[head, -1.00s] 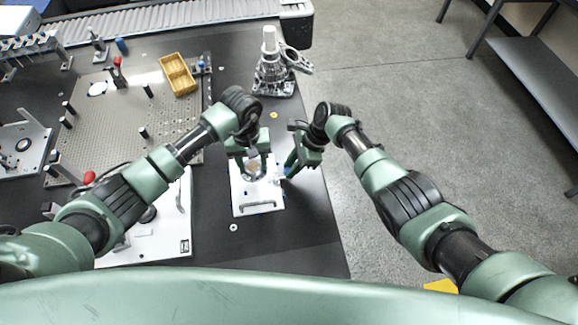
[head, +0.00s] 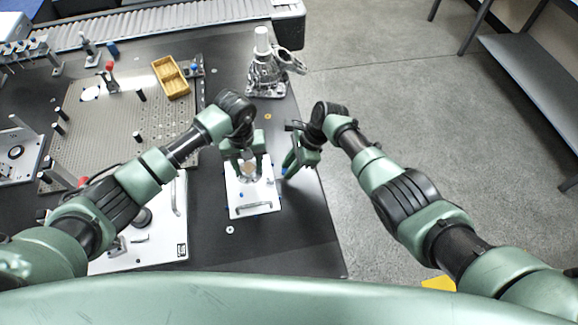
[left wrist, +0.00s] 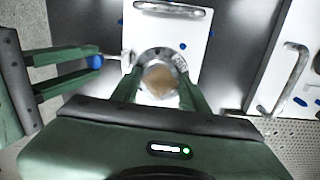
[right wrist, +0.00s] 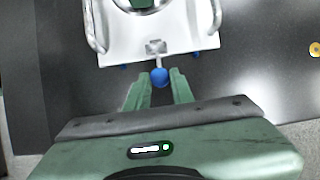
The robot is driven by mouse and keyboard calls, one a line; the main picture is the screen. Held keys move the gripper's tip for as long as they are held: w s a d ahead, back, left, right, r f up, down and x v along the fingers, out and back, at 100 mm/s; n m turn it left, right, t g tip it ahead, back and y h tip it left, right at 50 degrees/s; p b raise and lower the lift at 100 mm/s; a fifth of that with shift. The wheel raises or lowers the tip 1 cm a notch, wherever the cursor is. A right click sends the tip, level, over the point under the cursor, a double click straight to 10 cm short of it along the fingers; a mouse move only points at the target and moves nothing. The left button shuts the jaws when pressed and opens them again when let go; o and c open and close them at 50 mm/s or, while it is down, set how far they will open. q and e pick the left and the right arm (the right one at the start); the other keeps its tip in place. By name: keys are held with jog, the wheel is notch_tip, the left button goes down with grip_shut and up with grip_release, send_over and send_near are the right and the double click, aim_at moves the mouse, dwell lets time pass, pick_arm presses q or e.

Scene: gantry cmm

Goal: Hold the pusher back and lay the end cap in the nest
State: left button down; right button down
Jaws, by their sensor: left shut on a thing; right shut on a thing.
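A white fixture plate (head: 250,202) with a bar handle lies on the dark table. My left gripper (head: 246,177) is above it, shut on the end cap (left wrist: 158,82), a round piece with a metal rim and tan middle. The cap is over the plate's round nest area; whether it touches the nest is hidden. My right gripper (head: 287,173) is beside the plate's right edge, shut on the blue knob of the pusher (right wrist: 159,77). The knob also shows between its fingers in the left wrist view (left wrist: 94,62). A small metal bracket joins the knob to the plate in the right wrist view.
A larger white plate (head: 165,250) with a handle lies left of the fixture. A perforated plate with posts and a yellow bin (head: 170,78) is farther left. A metal casting (head: 266,78) stands behind. The table's right edge is close to my right gripper.

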aim_at(251, 179)
pick_arm(q)
jog(key=shift+f, duration=2.15)
pick_arm(e)
jog(key=shift+s+d+f, duration=0.1)
jog(key=shift+d+f, duration=0.1)
jog(key=shift+d, duration=0.05)
pick_arm(q)
jog(key=shift+f, duration=0.15)
jog(key=shift+f, duration=0.8)
jog(key=shift+f, duration=0.55)
pick_arm(e)
jog(key=shift+f, duration=0.1)
pick_arm(q)
jog(key=c, duration=0.7)
grip_release()
pick_arm(e)
jog(key=shift+s, duration=0.1)
pick_arm(q)
jog(key=shift+o, duration=0.2)
jog(key=shift+f, duration=0.1)
jog(key=shift+r, duration=3.55)
